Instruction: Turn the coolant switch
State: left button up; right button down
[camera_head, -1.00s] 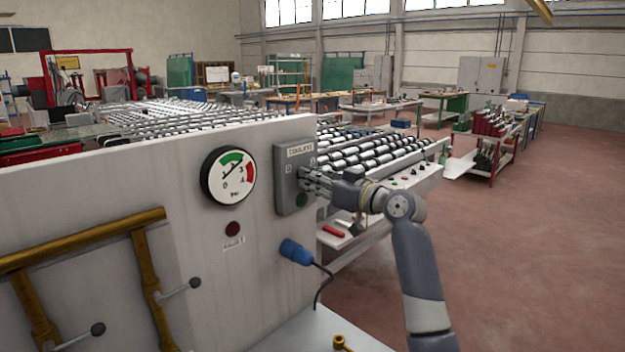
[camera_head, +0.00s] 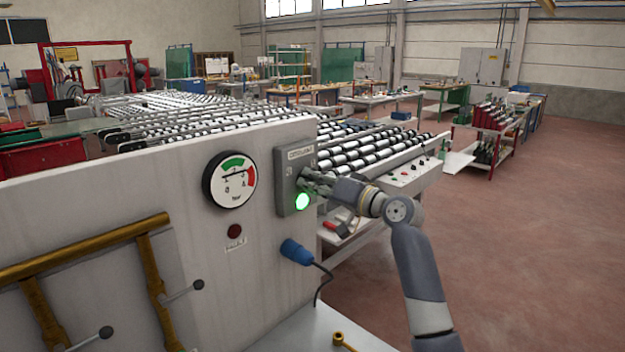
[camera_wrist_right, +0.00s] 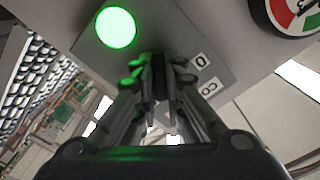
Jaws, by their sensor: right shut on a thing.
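The coolant switch box (camera_head: 284,190) is a grey plate on the white machine panel, with a label at its top and a lit green lamp (camera_head: 302,201) at its bottom. My right gripper (camera_head: 308,180) reaches it from the right and is shut on the switch knob, which its fingers mostly hide. In the right wrist view the fingers (camera_wrist_right: 158,75) close on the dark knob, beside the position marks (camera_wrist_right: 204,75) and the glowing lamp (camera_wrist_right: 116,27). My left gripper is not in view.
A pressure gauge (camera_head: 229,180) and a dark red lamp (camera_head: 234,231) sit left of the box. A blue plug (camera_head: 296,251) with a black cable sticks out below. Brass pipes (camera_head: 90,243) with levers run at lower left. A roller conveyor (camera_head: 375,150) lies behind; open floor is at right.

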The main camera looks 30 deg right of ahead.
dwell(0.4)
jog(key=c, duration=1.7)
grip_release()
jog(key=v, duration=1.2)
